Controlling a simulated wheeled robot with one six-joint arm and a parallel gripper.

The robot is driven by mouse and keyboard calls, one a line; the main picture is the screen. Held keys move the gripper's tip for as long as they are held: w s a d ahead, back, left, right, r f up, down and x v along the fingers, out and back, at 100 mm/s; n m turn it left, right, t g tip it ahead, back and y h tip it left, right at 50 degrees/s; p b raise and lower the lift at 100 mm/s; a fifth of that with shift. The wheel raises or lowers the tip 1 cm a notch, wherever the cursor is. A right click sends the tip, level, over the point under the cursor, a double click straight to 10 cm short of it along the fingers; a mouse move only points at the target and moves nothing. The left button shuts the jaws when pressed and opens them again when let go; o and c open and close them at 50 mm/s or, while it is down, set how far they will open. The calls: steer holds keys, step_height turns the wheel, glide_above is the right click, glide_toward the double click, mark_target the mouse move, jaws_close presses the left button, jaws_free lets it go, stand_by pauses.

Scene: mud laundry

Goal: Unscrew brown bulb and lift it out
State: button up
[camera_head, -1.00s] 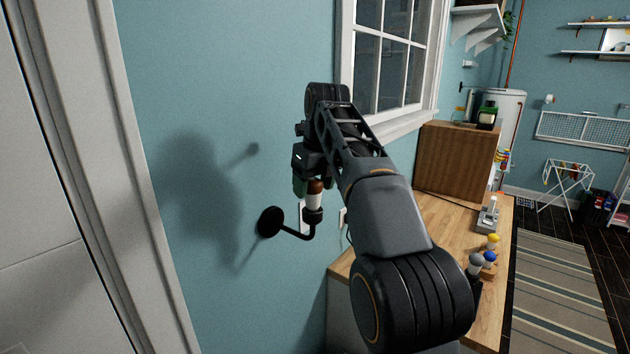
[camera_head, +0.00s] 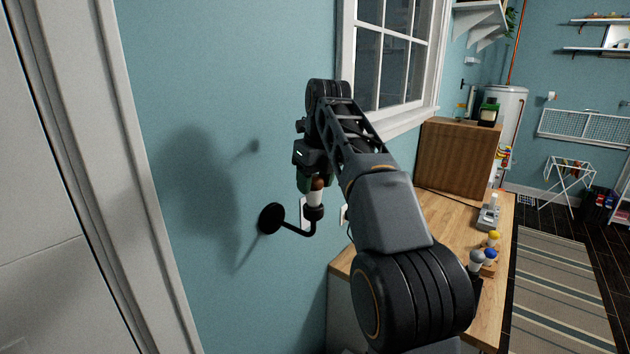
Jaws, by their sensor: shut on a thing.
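The brown bulb (camera_head: 317,185) stands upright over the black socket of the wall lamp (camera_head: 313,213), with its white lower part (camera_head: 315,198) showing just above the socket. The lamp's arm runs left to a round black plate on the blue wall. My gripper (camera_head: 313,183) points down from above and is shut on the brown bulb. The fingers hide much of the bulb's upper part. I cannot tell whether the bulb's base is still in the socket.
Grey, blue and yellow bulbs (camera_head: 489,255) stand on the wooden counter (camera_head: 440,215) at the right. A wooden cabinet (camera_head: 460,160) stands at its far end. A window (camera_head: 390,65) and a white outlet plate (camera_head: 344,215) are on the wall nearby. A white door frame is at the left.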

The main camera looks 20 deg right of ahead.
steer(key=shift+c, duration=0.4)
steer(key=shift+r+n+p, duration=0.1)
steer(key=shift+n+p, duration=0.2)
steer(key=shift+n, duration=0.7)
steer(key=shift+r, duration=0.15)
steer(key=shift+r, duration=0.35)
steer(key=shift+r, duration=0.45)
steer(key=shift+r, duration=0.75)
steer(key=shift+r, duration=0.1)
